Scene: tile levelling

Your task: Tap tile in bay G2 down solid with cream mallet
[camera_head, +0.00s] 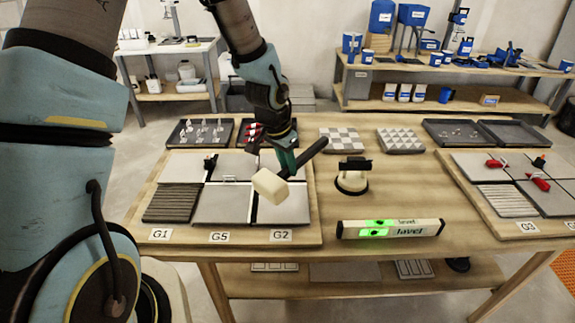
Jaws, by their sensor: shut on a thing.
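The cream mallet (269,187) has a blocky pale head and a dark handle. My gripper (287,163) is shut on the handle, which sticks out to the upper right. The head hangs over the left part of bay G2; I cannot tell whether it touches the tile. The grey tile in bay G2 (290,211) lies in the front right of the left board, behind the G2 label (281,236). The mallet head hides part of this tile. Its height against its neighbours is too small to judge.
Bay G5's grey tile (221,205) and bay G1's ridged bed (170,204) lie to the left. A spirit level (390,228) with green displays and a suction cup (351,182) stand right of the board. Another board (485,224) is at the far right.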

